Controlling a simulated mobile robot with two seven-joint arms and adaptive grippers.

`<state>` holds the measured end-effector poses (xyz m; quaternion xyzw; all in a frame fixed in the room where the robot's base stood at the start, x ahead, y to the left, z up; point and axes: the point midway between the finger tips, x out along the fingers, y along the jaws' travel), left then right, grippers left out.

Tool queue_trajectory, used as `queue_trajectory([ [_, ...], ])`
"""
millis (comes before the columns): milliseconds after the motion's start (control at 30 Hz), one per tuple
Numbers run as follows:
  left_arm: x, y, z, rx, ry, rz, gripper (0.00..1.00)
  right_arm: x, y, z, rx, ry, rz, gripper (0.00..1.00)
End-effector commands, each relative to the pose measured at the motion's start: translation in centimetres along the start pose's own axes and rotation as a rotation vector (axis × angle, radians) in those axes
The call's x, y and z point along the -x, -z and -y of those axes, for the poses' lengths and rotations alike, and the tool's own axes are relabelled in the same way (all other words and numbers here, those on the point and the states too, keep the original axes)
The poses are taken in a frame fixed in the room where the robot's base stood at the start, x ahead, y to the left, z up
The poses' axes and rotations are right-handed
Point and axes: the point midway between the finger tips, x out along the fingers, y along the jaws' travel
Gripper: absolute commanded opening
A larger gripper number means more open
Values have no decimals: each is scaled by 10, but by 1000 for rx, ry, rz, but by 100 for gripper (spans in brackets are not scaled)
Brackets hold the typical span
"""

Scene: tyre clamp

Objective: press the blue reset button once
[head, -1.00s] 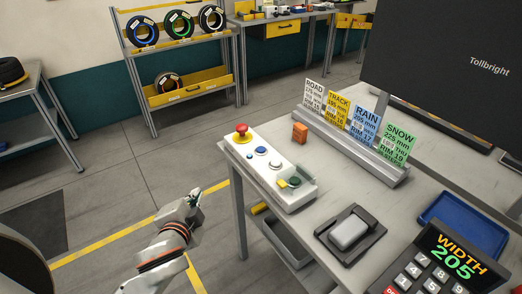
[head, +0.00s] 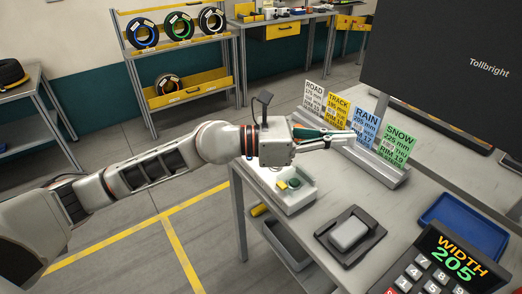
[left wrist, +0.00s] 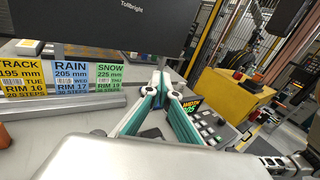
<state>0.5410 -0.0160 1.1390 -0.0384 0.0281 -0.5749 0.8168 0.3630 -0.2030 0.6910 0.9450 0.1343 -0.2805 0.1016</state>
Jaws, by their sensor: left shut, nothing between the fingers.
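The white button box (head: 289,202) stands on the near left corner of the grey table. Only its near end, with a green button (head: 295,183), shows in the head view. The blue reset button is hidden behind my left arm, and it is not seen in the left wrist view. My left gripper (head: 352,137) is shut and empty, held over the table beyond the box, with its fingers pointing right towards the sign cards. In the left wrist view the teal fingers (left wrist: 160,84) come together at the tips. My right gripper is not in view.
A rail holds the sign cards, such as the blue RAIN card (head: 366,125) and the green SNOW card (head: 398,147). A grey pedal-like device (head: 349,234), a blue tray (head: 462,222) and a keypad (head: 440,262) are nearer. A dark monitor (head: 450,70) stands behind.

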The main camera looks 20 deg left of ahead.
Motion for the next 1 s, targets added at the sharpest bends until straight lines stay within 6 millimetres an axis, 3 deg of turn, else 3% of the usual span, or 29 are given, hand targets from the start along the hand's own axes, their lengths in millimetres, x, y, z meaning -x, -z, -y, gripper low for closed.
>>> queue_trajectory([
  [100,21,36,-52,-237,-53,-297,0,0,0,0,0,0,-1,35],
  [200,54,55,-101,-374,-124,-515,0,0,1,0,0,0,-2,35],
  [400,119,59,-175,-511,-263,-792,0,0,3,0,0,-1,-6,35],
  [600,154,53,-205,-551,-337,-908,0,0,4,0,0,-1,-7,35],
  [1000,158,52,-208,-555,-347,-921,0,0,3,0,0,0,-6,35],
])
